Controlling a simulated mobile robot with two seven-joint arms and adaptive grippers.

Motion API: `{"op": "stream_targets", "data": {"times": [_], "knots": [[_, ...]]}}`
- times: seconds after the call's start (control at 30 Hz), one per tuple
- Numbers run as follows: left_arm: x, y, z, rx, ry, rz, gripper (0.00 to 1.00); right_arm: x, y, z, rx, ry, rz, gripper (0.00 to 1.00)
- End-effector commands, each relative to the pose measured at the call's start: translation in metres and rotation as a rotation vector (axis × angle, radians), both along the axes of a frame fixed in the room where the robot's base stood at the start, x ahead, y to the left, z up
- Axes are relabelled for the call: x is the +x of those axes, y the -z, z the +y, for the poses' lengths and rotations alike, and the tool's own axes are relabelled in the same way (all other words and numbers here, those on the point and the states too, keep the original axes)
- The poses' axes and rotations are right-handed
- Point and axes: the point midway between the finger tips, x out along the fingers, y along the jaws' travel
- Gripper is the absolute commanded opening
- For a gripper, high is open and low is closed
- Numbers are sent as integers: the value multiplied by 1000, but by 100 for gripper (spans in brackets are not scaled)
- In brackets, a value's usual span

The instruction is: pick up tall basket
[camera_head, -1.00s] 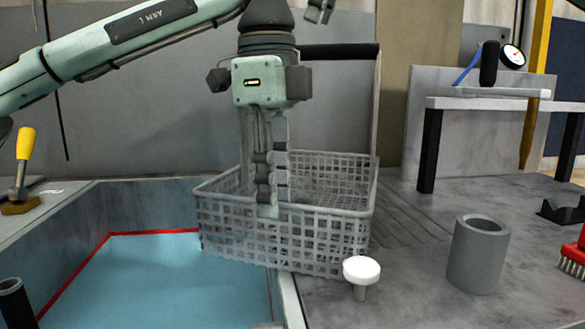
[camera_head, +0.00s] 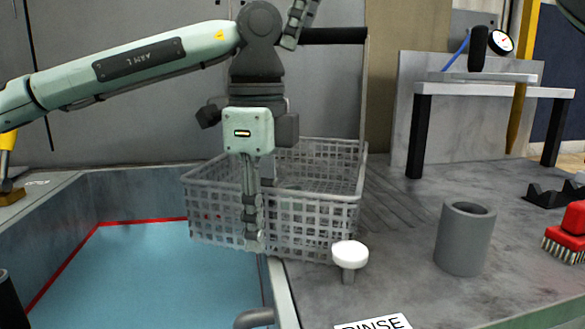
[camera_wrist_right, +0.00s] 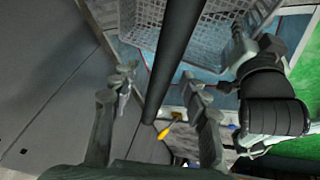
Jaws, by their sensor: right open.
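The tall basket (camera_head: 325,210) is a grey mesh box with a tall upright handle and a black grip bar (camera_head: 335,35). It stands upright at the edge between the blue basin and the grey bench. My left gripper (camera_head: 252,238) points down at the basket's front wall, left of its middle. Its fingers are seen side-on, so their gap is hidden. My right gripper (camera_head: 300,15) shows only partly at the top, by the left end of the bar. In the right wrist view its open fingers (camera_wrist_right: 160,82) lie either side of the dark bar; the basket (camera_wrist_right: 203,28) is beyond.
A white round knob (camera_head: 350,256) stands close to the basket's front right corner. A grey hollow cylinder (camera_head: 464,240) and a red brush (camera_head: 568,230) are farther right. A small raised stand (camera_head: 490,88) is behind. The basin (camera_head: 150,275) is open at left.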

Motion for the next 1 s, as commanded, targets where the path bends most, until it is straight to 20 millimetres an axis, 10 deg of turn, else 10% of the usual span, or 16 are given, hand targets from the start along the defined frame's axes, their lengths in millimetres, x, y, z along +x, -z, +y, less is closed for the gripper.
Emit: {"op": "stream_targets", "data": {"times": [0.47,0.7,1.0], "knots": [[0,14,0,-1,0,0,27,4,13,5,0,-1,0,45],[0,14,0,-1,0,0,0,4,13,5,1,-1,-1,17],[0,14,0,-1,1,0,0,4,13,5,1,-1,-1,0]]}}
